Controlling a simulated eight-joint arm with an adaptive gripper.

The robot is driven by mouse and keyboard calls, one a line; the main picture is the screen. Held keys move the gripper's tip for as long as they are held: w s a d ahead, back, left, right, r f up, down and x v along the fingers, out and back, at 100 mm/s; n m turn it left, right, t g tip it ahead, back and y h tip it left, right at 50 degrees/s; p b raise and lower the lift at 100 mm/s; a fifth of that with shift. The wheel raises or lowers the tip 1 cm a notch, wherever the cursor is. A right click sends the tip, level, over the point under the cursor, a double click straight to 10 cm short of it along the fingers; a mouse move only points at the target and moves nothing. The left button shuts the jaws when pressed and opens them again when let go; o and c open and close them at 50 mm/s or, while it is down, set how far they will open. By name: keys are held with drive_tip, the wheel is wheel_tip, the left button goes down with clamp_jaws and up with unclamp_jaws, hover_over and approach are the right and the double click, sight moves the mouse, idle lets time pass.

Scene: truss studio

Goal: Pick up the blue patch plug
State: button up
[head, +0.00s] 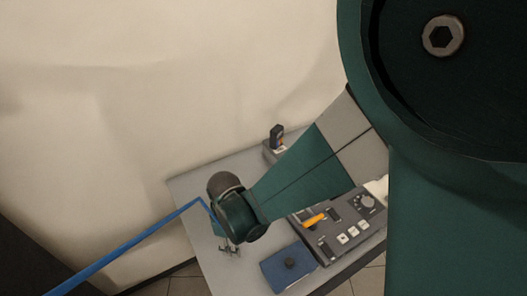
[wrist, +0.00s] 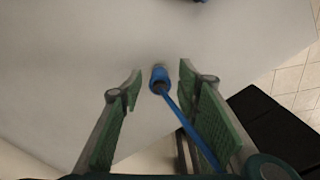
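The blue patch plug (wrist: 159,82) shows in the wrist view, a short blue cylinder with a greyish end. Its blue cable (wrist: 188,125) runs toward the lower right there. In the head view the cable (head: 125,246) comes up from the lower left to my wrist, and I cannot make out the plug. My gripper (wrist: 161,72) is open, with green pads on its two fingers. The plug appears in the gap between the fingertips, with space on both sides; whether it is at their depth I cannot tell. The gripper (head: 230,249) is small in the head view, over the table's left part.
The grey table (head: 190,186) carries a control panel (head: 352,237) with knobs and an orange piece, right of my gripper. A blue box with a black knob (head: 278,273) stands at the front. A small dark device (head: 277,136) stands at the back. Bare tabletop lies around the gripper.

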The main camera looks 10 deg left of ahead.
drive_tip(key=shift+f, duration=0.9)
drive_tip(key=c, duration=1)
